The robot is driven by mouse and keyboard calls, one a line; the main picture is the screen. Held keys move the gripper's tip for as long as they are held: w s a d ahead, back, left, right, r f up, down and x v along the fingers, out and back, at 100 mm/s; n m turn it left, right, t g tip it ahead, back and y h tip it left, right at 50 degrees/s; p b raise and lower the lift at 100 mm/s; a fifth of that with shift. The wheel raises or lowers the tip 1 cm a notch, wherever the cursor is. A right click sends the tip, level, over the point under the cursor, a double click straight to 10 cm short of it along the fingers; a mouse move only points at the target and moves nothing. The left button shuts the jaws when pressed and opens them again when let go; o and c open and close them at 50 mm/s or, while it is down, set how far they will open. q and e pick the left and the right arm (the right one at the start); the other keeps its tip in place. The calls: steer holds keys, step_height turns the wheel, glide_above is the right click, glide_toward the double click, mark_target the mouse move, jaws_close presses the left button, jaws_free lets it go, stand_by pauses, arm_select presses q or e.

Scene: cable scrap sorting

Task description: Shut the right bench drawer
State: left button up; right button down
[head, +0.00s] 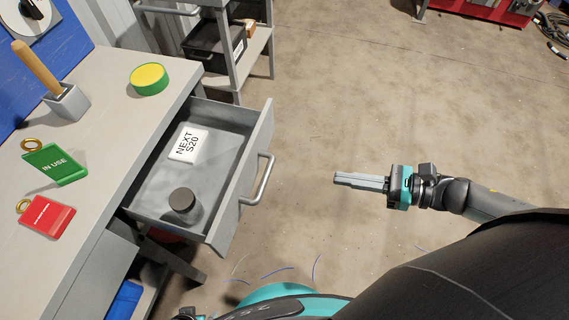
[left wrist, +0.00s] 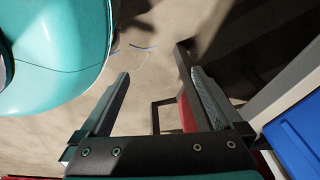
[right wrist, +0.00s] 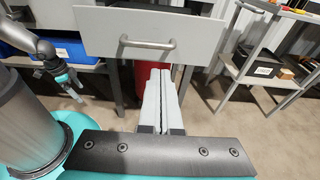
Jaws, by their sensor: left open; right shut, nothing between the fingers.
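The right bench drawer (head: 222,225) stands pulled out from the grey bench in the head view. Its bar handle (head: 260,180) is on the front panel, which also shows in the right wrist view (right wrist: 105,35). Inside lie a white card marked NEXT S20 (head: 189,144) and a dark round container (head: 182,200). My right gripper (head: 336,180) is shut and empty, pointing at the drawer front with a clear gap to the handle. My left gripper (left wrist: 160,82) is open and empty in its wrist view, low beside the bench; the head view does not show it.
The bench top (head: 110,110) holds a green tag (head: 55,164), a red tag (head: 46,217), a yellow-green round tin (head: 149,79) and a wooden-handled tool in a grey block (head: 67,102). A grey shelf cart (head: 237,60) stands behind the drawer.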

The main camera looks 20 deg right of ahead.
steer(key=b, duration=0.3)
glide_toward(272, 167)
steer(key=x, duration=0.5)
arm_select(q)
steer(key=w+d+r, duration=0.3)
steer(key=w+r, duration=0.1)
steer(key=shift+d+r, duration=0.2)
arm_select(e)
steer(key=shift+f+x, duration=0.2)
steer(key=shift+x, duration=0.7)
